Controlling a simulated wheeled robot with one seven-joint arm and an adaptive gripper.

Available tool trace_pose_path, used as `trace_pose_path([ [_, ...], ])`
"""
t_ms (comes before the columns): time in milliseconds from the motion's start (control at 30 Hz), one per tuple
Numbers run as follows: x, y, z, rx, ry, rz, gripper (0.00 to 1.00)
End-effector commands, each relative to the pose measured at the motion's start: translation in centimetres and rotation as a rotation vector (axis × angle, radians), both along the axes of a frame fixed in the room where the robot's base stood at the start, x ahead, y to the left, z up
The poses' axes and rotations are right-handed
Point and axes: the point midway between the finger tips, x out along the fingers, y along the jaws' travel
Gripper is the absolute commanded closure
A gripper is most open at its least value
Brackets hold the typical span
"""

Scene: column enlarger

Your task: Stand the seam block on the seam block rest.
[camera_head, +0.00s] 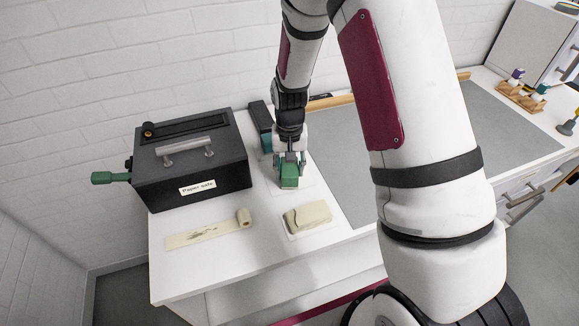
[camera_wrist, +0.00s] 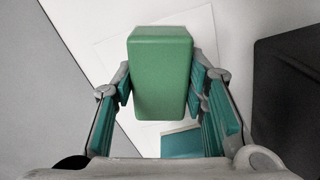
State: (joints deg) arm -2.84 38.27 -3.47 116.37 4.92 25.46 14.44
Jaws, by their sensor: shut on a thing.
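The seam block, a green rounded block (camera_wrist: 160,75), is between the two finger pads of my gripper (camera_wrist: 160,82), which is shut on it. In the head view the green block (camera_head: 289,176) hangs upright below my gripper (camera_head: 290,160), right of the black box. A thin white square plate (camera_wrist: 112,50), perhaps the seam block rest, lies on the white tabletop beneath the block. Its edge also shows beside the block in the head view (camera_head: 306,184). The block's underside is hidden, so I cannot tell whether it touches the plate.
A black "Paper safe" box (camera_head: 222,178) with a green handle stands left. A dark teal-ended object (camera_head: 261,122) stands just behind my gripper. A folded cream cloth (camera_head: 307,216) and an unrolled stained strip (camera_head: 205,235) lie in front. A grey mat (camera_head: 345,165) lies right.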

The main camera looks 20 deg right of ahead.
Motion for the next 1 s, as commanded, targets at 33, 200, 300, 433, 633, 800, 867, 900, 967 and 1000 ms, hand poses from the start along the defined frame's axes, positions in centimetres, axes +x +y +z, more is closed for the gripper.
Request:
trace_pose_path([
  [33,0.01,0.01,-0.06,0.000,0.000,0.000,0.83],
  [200,0.02,0.00,-0.25,0.000,0.000,0.000,0.83],
  [300,0.02,0.00,-0.36,0.000,0.000,0.000,0.83],
  [433,0.02,0.00,-0.50,0.000,0.000,0.000,0.83],
  [633,0.01,0.01,-0.72,0.000,0.000,0.000,0.83],
  [800,0.01,0.01,-0.86,0.000,0.000,0.000,0.83],
  [867,0.00,0.01,-0.85,0.000,0.000,0.000,0.83],
  [900,0.00,0.01,-0.85,0.000,0.000,0.000,0.83],
  [967,0.00,0.01,-0.85,0.000,0.000,0.000,0.83],
  [1000,0.00,0.00,-0.85,0.000,0.000,0.000,0.56],
])
